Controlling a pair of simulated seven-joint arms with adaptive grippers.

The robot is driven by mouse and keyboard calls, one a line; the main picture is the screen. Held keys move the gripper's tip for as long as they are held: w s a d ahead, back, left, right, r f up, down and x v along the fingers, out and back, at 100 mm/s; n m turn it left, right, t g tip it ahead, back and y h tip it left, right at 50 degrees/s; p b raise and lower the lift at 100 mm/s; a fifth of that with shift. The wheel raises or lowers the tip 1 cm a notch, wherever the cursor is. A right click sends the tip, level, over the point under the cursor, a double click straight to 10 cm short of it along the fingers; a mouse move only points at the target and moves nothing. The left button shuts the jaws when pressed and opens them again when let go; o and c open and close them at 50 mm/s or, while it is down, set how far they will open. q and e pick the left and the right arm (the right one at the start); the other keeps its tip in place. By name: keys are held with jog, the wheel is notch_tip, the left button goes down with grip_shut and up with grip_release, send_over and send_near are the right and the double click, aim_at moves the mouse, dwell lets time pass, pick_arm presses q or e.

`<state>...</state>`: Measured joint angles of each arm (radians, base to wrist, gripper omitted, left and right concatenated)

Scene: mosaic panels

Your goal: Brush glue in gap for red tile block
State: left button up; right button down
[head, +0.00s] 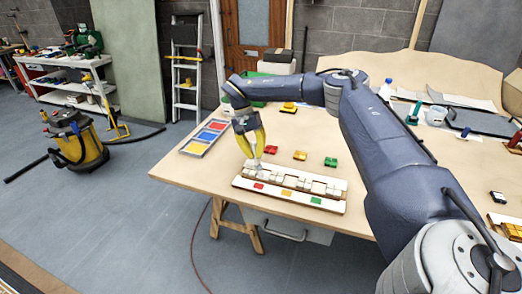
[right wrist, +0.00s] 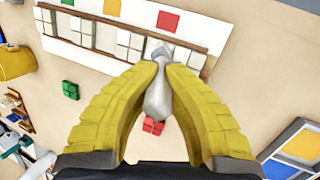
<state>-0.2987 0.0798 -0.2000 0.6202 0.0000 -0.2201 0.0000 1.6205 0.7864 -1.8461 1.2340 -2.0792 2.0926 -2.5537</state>
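A long mosaic panel (head: 290,190) lies on the table. Its back row has white tiles with gaps, and its front strip has red, yellow and green squares. My right gripper (head: 252,152) has yellow fingers and is shut on a grey brush-like tool (right wrist: 157,100). The tool's tip is over the back row near the panel's left end; whether it touches is unclear. A red tile block (head: 271,150), a yellow block (head: 300,155) and a green block (head: 330,162) lie behind the panel. The right wrist view also shows the red block (right wrist: 153,127) and green block (right wrist: 70,90). My left gripper is out of view.
A framed panel of coloured squares (head: 207,136) lies at the table's left edge. Another yellow item (head: 288,107) and a green box (head: 277,67) are farther back. Tools and a white mug (head: 436,115) are at the right. Bare table surrounds the blocks.

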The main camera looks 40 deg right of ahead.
jog(key=shift+s+a+r, duration=0.1)
jog(key=shift+s+a, duration=0.25)
jog(key=shift+a, duration=0.2)
jog(key=shift+s+a+r, duration=0.1)
jog(key=shift+s+a, duration=0.25)
jog(key=shift+a, duration=0.2)
notch_tip(320, 180, up, 8)
jog(key=shift+d+f, duration=0.1)
jog(key=shift+f, duration=0.1)
